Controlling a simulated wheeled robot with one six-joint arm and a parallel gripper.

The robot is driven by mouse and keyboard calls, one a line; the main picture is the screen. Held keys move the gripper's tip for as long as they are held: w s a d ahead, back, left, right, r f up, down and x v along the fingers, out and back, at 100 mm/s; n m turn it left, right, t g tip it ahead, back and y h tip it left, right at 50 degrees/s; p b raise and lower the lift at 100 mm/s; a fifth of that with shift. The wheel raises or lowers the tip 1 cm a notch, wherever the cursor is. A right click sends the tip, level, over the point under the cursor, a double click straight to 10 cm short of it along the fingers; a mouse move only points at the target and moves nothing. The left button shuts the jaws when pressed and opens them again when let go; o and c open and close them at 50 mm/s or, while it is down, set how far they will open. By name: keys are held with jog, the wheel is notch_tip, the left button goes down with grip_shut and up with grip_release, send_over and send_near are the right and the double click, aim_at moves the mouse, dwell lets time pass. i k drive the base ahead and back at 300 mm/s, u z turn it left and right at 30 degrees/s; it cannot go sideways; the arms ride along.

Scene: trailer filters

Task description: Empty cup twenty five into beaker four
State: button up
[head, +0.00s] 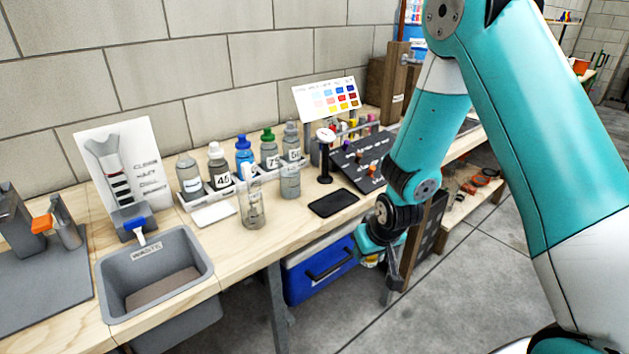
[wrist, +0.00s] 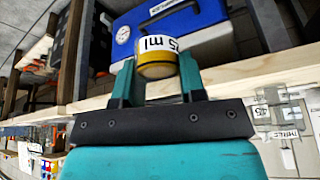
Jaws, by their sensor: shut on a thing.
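My gripper (wrist: 157,78) is shut on a small cup (wrist: 157,62) with a yellow band and a pale label. The label shows upside down in the wrist view and seems to read 25 ml. What is in the cup cannot be seen. In the head view my gripper (head: 368,246) is low in front of the bench edge, and the cup is too small to make out. Two clear glass vessels, one nearer (head: 252,212) and one farther (head: 290,183), stand on the bench to the left of my gripper. I cannot read a four on either.
A grey sink basin (head: 155,280) is set in the bench at left. A rack (head: 212,197) of several bottles stands behind the vessels. A black pad (head: 334,203) lies near the edge. A blue cooler (head: 318,272) is under the bench, close to my gripper.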

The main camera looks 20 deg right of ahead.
aim_at(290, 177)
jog(key=z, duration=3.25)
jog(key=k, duration=1.2)
jog(key=u, duration=2)
jog(key=i, duration=0.5)
jog(key=u, duration=0.15)
